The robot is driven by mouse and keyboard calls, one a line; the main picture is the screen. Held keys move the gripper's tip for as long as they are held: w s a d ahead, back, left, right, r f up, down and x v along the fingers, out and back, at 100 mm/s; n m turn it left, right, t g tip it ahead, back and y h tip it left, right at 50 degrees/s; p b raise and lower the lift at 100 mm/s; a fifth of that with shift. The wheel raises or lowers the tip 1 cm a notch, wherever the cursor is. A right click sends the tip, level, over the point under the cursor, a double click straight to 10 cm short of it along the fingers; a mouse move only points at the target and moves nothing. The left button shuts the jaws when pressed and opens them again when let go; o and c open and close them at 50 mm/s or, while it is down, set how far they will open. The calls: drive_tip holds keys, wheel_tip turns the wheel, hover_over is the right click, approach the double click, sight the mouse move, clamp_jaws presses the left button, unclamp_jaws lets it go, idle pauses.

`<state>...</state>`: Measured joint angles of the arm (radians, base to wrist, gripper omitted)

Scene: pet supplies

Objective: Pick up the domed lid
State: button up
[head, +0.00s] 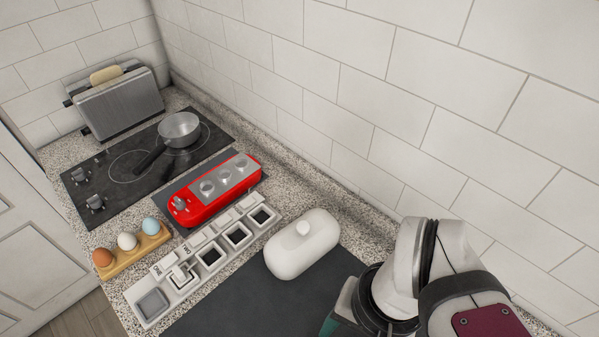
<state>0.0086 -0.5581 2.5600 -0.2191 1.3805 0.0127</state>
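The domed lid (314,237) is white and rounded-oblong with a round knob on top. It sits on the dark grey mat (240,301) in the middle of the head view. Whether a dish is under it cannot be told. My gripper (338,319) is at the bottom edge of the view, to the right of and nearer than the lid, apart from it in the picture. Only its grey and teal upper part shows; its fingertips are cut off or hidden, so its opening cannot be seen.
A white compartment tray (185,305) is left of the lid. Behind it is a red device (213,190) with round wells. An egg holder (135,258) with three eggs, a cooktop (100,177) with a pan (180,129), and a toaster (120,102) stand further left. A tiled wall runs behind.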

drive_tip(key=shift+o, duration=0.9)
drive_tip(key=w+a+f+t+y, duration=0.2)
drive_tip(key=w+a+f+t, duration=0.35)
drive_tip(key=w+a, duration=0.9)
drive_tip(key=n+t+h, duration=0.3)
drive_tip(key=t+h, duration=0.4)
drive_tip(key=t, duration=0.5)
approach(304, 221)
drive_tip(key=w, duration=0.4)
drive_tip(key=w+d, duration=0.1)
drive_tip(key=w, duration=0.3)
drive_tip(key=w+d+f, duration=0.1)
drive_tip(key=w, duration=0.2)
drive_tip(key=shift+w+d, duration=0.1)
drive_tip(key=shift+w, duration=0.3)
clamp_jaws()
